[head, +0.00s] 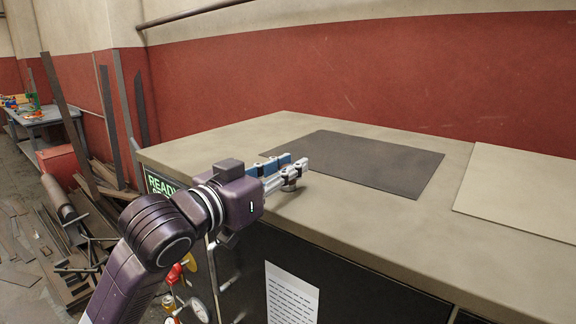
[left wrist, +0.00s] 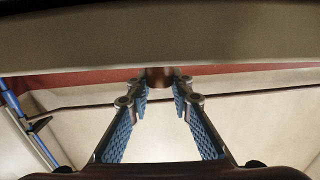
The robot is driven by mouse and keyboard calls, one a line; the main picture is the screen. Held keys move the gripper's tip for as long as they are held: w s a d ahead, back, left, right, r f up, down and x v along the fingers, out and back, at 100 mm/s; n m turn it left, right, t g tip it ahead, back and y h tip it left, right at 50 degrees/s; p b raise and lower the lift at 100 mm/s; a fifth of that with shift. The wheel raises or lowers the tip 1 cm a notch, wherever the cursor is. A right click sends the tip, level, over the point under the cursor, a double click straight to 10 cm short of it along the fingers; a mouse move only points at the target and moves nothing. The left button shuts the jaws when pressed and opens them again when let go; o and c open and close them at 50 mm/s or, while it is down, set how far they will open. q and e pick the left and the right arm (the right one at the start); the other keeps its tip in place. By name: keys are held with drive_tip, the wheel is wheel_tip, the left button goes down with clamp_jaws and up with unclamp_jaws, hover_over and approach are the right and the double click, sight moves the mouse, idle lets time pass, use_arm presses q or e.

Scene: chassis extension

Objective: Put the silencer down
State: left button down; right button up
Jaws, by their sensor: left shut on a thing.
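My left gripper (head: 290,168) reaches in over the near left part of the worktop (head: 330,205), its fingers low above the surface. It is shut on the silencer (head: 289,184), a small brownish cylinder mostly hidden by the fingers in the head view. In the left wrist view the silencer (left wrist: 160,77) shows as a short brown cylinder between the fingertips (left wrist: 158,84) of the blue-padded fingers. I cannot tell whether its lower end touches the worktop. My right gripper is not in view.
A dark mat (head: 385,163) lies on the worktop beyond the gripper, and a pale sheet (head: 520,190) lies at the right. The worktop between them and the front edge is clear. A red wall (head: 350,75) stands behind. Metal scraps (head: 85,240) lie on the floor at left.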

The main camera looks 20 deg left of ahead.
use_arm(q)
drive_tip(key=c, duration=1.7)
unclamp_jaws()
drive_tip(key=shift+f, duration=0.1)
drive_tip(key=shift+c, duration=0.2)
drive_tip(key=shift+s, duration=0.15)
drive_tip(key=b+v, duration=0.2)
drive_tip(key=v, duration=0.4)
drive_tip(key=shift+f+b, duration=0.15)
drive_tip(key=shift+b, duration=0.25)
drive_tip(key=b+v, duration=0.3)
drive_tip(key=b, duration=0.2)
drive_tip(key=b+v, duration=0.2)
drive_tip(key=shift+s+a+r, duration=0.15)
drive_tip(key=shift+s+r, duration=0.2)
